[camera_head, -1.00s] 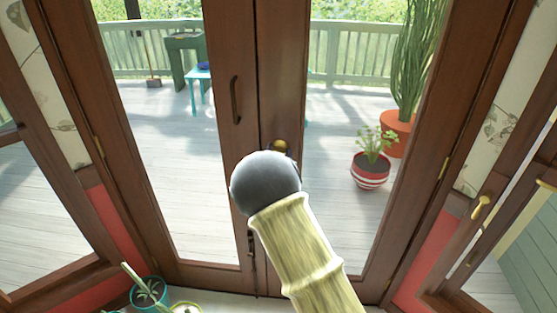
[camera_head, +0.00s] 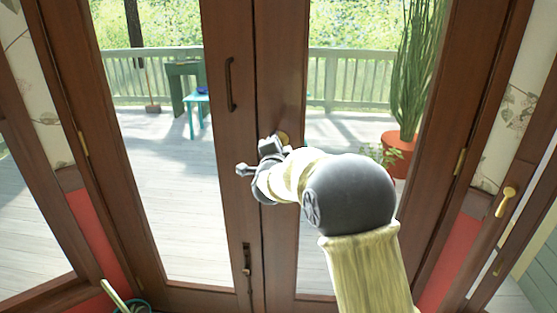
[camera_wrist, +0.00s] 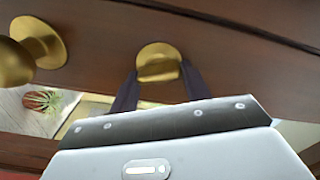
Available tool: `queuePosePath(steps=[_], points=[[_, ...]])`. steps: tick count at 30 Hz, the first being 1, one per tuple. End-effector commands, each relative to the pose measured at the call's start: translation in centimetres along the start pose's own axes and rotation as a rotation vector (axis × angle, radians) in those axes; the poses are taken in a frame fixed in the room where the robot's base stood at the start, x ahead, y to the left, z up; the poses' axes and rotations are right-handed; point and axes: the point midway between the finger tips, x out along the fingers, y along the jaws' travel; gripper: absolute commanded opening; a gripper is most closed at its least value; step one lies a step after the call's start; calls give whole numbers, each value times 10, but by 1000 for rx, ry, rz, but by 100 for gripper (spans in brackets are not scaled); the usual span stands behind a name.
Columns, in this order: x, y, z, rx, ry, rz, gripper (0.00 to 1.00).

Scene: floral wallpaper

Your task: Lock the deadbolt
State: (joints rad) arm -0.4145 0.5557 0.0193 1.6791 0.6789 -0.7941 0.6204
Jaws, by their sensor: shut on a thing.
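The deadbolt (camera_wrist: 158,58) is a round gold plate with a thumb turn on the brown wooden door. In the wrist view my gripper (camera_wrist: 158,72) has one dark finger on each side of the thumb turn, shut on it. In the head view my gripper (camera_head: 268,147) is against the middle door stile. A gold fitting (camera_head: 284,138) peeks out beside it; I cannot tell there whether it is the knob or the deadbolt. The wrist view shows a round gold doorknob (camera_wrist: 14,62) left of the deadbolt.
A dark pull handle (camera_head: 231,84) is on the left door panel, with a dark slide bolt (camera_head: 246,259) low down. A side door with a gold handle (camera_head: 507,201) is at right. A potted plant (camera_head: 400,148) stands outside, beyond the glass.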

Motion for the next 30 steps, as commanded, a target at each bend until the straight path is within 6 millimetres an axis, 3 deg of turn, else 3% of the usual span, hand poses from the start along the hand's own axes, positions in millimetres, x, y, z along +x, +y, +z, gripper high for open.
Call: queuePosePath(steps=[1, 15, 30], points=[[0, 7, 1, 48, 4, -2, 25], [0, 5, 1, 380, 2, 0, 24], [0, 4, 0, 442, 2, 3, 25]])
